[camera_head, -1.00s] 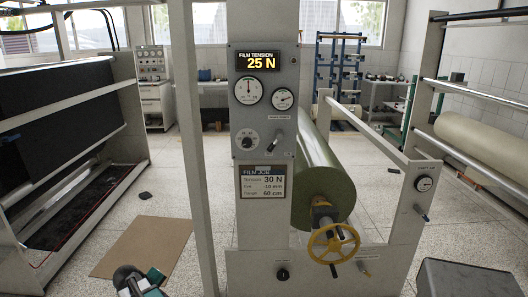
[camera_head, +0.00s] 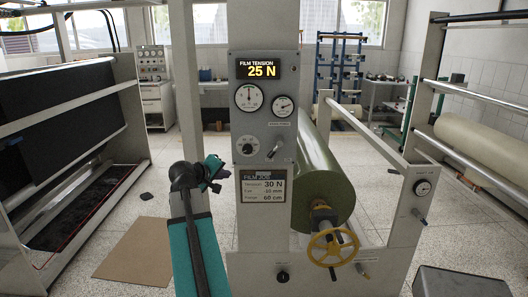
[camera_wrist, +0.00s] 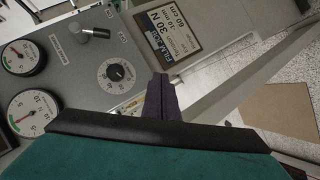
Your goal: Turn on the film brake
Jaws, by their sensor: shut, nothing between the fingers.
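The grey control panel (camera_head: 285,80) stands on the machine's column, with a dark-tipped lever (camera_head: 275,148) on its right side. The lever also shows at the upper left of the wrist view (camera_wrist: 94,32). A black rotary knob (camera_head: 248,146) sits left of the lever; it also shows in the wrist view (camera_wrist: 116,71). My gripper (camera_wrist: 162,78) is shut and empty. Its fingertips appear beside the knob and below the job card (camera_wrist: 168,28), apart from the lever. In the head view my gripper (camera_head: 223,172) is left of the panel.
A film roll (camera_head: 322,175) with a yellow handwheel (camera_head: 333,247) is right of the column. Other small handles sit on the frame (camera_head: 420,214) and near the wheel (camera_head: 362,269). Two gauges are above the knob. The display (camera_head: 262,69) reads 25 N.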

